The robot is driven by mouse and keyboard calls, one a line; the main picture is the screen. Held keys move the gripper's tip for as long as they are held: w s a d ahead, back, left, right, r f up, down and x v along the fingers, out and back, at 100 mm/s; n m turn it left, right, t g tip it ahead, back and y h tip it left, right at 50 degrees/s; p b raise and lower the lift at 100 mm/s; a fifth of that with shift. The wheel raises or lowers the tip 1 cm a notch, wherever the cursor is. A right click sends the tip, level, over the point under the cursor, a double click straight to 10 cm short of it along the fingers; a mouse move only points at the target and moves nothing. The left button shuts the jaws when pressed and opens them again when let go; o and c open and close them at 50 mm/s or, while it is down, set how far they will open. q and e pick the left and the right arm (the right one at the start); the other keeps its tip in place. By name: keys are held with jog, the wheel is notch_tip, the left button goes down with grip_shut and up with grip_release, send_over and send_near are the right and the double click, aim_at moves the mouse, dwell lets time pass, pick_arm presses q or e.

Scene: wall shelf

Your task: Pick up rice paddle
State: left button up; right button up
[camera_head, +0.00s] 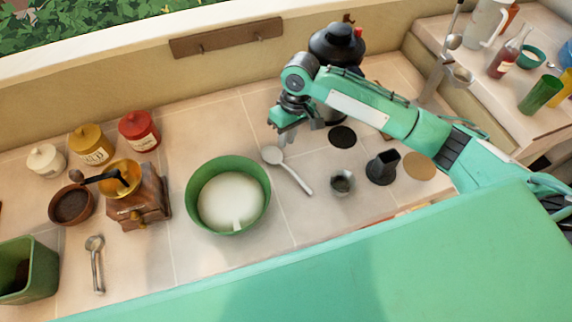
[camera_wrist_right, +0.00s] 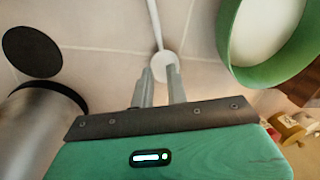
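The rice paddle (camera_head: 291,173), pale with a round head and a straight handle, lies flat on the tiled counter, right of the green bowl. In the right wrist view its round head (camera_wrist_right: 165,68) shows just beyond my fingertips, partly covered by them, and its handle runs away to the top edge. My right gripper (camera_head: 283,138) is just above and behind the paddle's head in the head view. Its two fingers (camera_wrist_right: 160,84) are apart with nothing held between them; whether they touch the paddle I cannot tell. My left gripper is in neither view.
The green bowl (camera_head: 191,207) with white contents stands left of the paddle. A small metal cup (camera_head: 342,183), a dark pot-like holder (camera_head: 382,167) and a black disc (camera_head: 342,137) are to the right. A wooden grinder (camera_head: 147,205) stands farther left. The counter around the paddle's handle is clear.

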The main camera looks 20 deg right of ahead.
aim_at(283, 163)
jog(key=f, duration=0.3)
jog(key=shift+a+f, duration=0.1)
jog(key=shift+a, duration=0.2)
jog(key=shift+s+a+f+p, duration=0.1)
jog(key=shift+s+f+p, duration=0.25)
jog(key=shift+f+p, duration=0.25)
jog(key=f+p, duration=0.1)
jog(key=f, duration=0.2)
jog(key=shift+s+a+f+p, duration=0.1)
jog(key=shift+s+a+p, duration=0.1)
jog(key=shift+s+p, duration=0.15)
jog(key=shift+a+f, duration=0.1)
jog(key=shift+f, duration=0.35)
jog(key=shift+c, duration=0.4)
grip_shut()
